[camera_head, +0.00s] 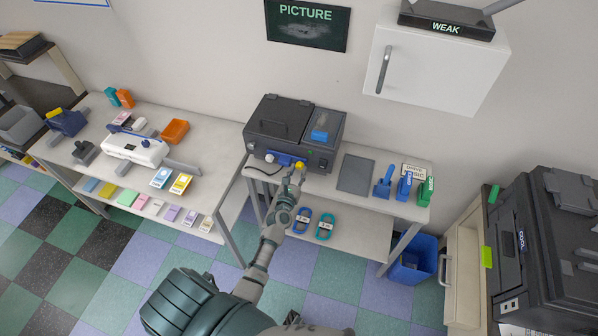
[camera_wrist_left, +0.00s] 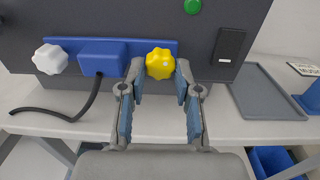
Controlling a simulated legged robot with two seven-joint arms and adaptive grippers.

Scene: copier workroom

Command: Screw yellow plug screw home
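The yellow plug screw (camera_wrist_left: 160,63) is a lobed knob on the blue strip on the front of the dark machine (camera_wrist_left: 215,20). In the head view the yellow plug screw (camera_head: 299,165) shows small at the machine's lower front edge. My left gripper (camera_wrist_left: 160,70) is open, with one fingertip on either side of the yellow knob. I cannot tell whether the fingertips touch it. In the head view my left gripper (camera_head: 297,174) reaches up to the machine's front. A white lobed knob (camera_wrist_left: 50,59) and a blue block (camera_wrist_left: 102,57) with a black cable sit left of it. My right gripper is not in view.
A grey tray (camera_head: 355,174) and several blue and green upright tools stand right of the machine on the table (camera_head: 330,185). Two rings (camera_head: 325,227) lie on the shelf below. A second table with a white device (camera_head: 136,147) is at left. A blue bin (camera_head: 413,262) stands on the floor.

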